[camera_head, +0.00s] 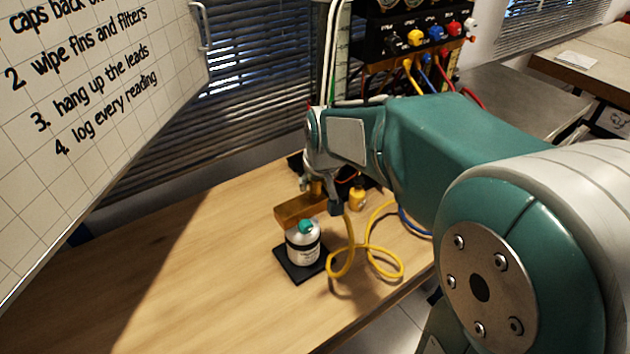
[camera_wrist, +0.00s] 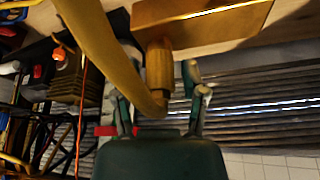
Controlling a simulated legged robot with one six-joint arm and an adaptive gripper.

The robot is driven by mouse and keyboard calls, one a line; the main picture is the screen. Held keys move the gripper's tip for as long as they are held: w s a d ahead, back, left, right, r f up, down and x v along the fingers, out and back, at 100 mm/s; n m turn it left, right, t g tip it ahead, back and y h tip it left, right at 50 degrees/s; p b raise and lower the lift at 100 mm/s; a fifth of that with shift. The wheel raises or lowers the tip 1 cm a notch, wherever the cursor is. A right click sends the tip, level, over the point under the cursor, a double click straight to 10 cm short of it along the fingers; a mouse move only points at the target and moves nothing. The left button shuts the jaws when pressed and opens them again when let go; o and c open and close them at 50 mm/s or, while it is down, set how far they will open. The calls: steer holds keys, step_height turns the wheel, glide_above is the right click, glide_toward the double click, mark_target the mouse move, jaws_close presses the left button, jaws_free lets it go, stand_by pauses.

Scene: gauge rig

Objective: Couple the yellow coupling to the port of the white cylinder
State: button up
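The white cylinder (camera_head: 303,248) stands upright on a black square pad (camera_head: 287,262) on the bench, with a teal piece on its top. The yellow coupling (camera_wrist: 159,66), with a thick yellow hose (camera_wrist: 107,52) curving from it, sits against a brass-coloured block (camera_wrist: 205,22) in the wrist view. My gripper (camera_wrist: 162,98) has its fingers apart, one on each side of the coupling and hose end, with visible gaps. In the head view my gripper (camera_head: 315,190) is low over the block (camera_head: 300,210), behind the cylinder; its fingertips are hard to make out there.
The yellow hose (camera_head: 338,262) loops on the bench right of the cylinder. A small yellow part (camera_head: 356,199) stands beside my gripper. A panel with coloured plugs (camera_head: 425,38) is behind. A whiteboard (camera_head: 90,90) overhangs the left. The bench's left part (camera_head: 190,280) is clear.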

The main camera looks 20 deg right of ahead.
steer(key=o, duration=0.6)
steer(key=shift+c, duration=0.2)
steer(key=v, duration=1.2)
steer(key=s+f, duration=0.2)
steer(key=s, duration=0.6)
steer(key=s+f+t, duration=0.1)
steer(key=s+f, duration=0.2)
steer(key=s, duration=0.5)
steer(key=shift+s+a+f, duration=0.2)
steer(key=shift+a+f, duration=0.05)
steer(key=shift+f, duration=0.05)
